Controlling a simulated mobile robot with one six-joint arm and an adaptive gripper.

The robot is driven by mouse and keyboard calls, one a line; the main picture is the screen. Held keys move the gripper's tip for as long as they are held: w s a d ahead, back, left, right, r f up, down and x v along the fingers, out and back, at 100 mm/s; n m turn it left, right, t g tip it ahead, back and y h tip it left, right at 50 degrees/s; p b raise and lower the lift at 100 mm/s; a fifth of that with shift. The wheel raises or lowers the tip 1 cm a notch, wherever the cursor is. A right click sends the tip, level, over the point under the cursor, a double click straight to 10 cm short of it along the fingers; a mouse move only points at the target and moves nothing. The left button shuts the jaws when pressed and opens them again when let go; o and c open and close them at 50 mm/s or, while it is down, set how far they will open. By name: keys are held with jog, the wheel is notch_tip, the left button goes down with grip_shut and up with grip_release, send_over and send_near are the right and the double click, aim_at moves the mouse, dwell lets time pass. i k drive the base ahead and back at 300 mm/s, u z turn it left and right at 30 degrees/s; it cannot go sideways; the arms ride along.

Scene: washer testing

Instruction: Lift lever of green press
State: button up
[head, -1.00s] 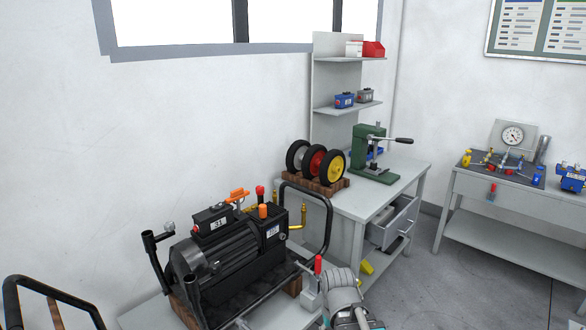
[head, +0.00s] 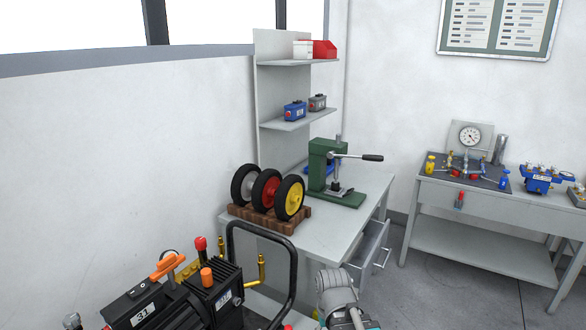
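The green press (head: 325,172) stands on the grey workbench (head: 338,226), towards its back right. Its lever (head: 359,157) sticks out to the right, roughly level, with a dark handle at the end. Part of my arm shows at the bottom centre of the head view, in front of the bench and well apart from the press. My gripper's fingertips are not visible.
Three wheels (head: 266,187) stand on a wooden rack left of the press. An open drawer (head: 371,246) juts from the bench's right side. A black machine (head: 180,305) is at the lower left. Floor (head: 440,285) is clear between the bench and the right table (head: 480,253).

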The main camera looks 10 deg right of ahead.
aim_at(366, 156)
jog(key=z, duration=0.3)
jog(key=i, duration=1.5)
jog(key=z, duration=0.4)
